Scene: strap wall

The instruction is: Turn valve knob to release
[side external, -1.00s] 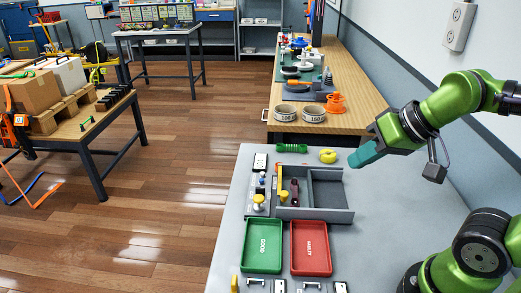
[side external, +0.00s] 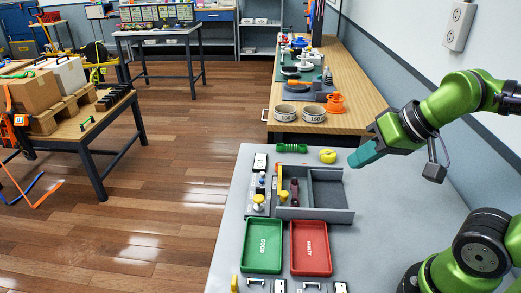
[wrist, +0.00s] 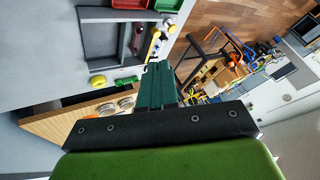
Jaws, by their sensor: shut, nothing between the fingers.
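A yellow knob (side external: 258,199) stands on a small light plate left of the grey divided tray in the side view. I cannot tell whether it is the valve knob. A yellow ring-shaped piece (side external: 328,156) lies near the table's far edge, with a green ribbed piece (side external: 291,148) to its left. My gripper (side external: 360,157) has teal fingers and hangs above the far right part of the grey table, to the right of the yellow ring and apart from it. In the wrist view the fingers (wrist: 157,85) are together and hold nothing.
The grey divided tray (side external: 343,216) holds a dark red tool. A green tray (side external: 262,246) and a red tray (side external: 311,248) lie in front of it. A wooden bench (side external: 352,88) with fittings and rings stands behind. The grey table (side external: 400,205) is clear on the right.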

